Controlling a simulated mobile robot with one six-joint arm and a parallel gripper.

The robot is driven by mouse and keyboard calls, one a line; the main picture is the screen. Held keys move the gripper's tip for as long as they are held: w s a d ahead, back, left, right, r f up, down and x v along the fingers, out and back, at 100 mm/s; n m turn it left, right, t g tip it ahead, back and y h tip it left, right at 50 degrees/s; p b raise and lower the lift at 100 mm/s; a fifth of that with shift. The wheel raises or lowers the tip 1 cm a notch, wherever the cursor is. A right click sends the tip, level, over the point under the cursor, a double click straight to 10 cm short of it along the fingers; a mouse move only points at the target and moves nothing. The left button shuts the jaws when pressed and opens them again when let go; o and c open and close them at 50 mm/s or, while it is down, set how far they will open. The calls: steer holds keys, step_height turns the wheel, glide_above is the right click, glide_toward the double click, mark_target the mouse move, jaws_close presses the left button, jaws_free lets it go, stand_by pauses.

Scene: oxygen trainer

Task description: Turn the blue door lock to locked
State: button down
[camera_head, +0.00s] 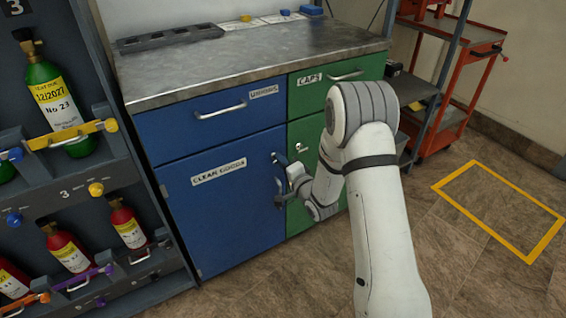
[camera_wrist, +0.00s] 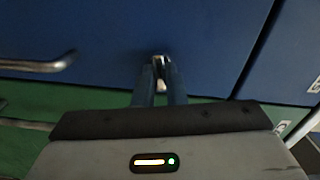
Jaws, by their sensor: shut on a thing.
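The blue door (camera_head: 228,205), labelled CLEAN GOODS, is closed on the front of the cabinet. Its lock (camera_wrist: 160,62) shows in the wrist view as a small pale metal piece between my fingertips. My gripper (camera_head: 282,160) is at the upper right part of the blue door, and it also shows in the wrist view (camera_wrist: 159,78). It is shut on the lock. My fingers and arm hide most of the lock in the head view, so I cannot tell its turn angle. The door handle (camera_wrist: 42,64) is beside my gripper in the wrist view.
A green drawer (camera_head: 305,92) labelled CAPS and a green door with its own lock (camera_head: 301,147) adjoin on the right. A rack of gas cylinders (camera_head: 60,190) stands close on the left. A red trolley (camera_head: 455,110) stands at right. Floor inside the yellow outline is clear.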

steer(key=shift+w+d+m, duration=0.15)
steer(key=shift+d+m, duration=0.1)
steer(key=shift+m, duration=0.95)
steer(key=c, duration=1.5)
jaws_free()
steer(key=shift+a, duration=0.15)
steer(key=p+v, duration=0.1)
steer(key=v, duration=0.7)
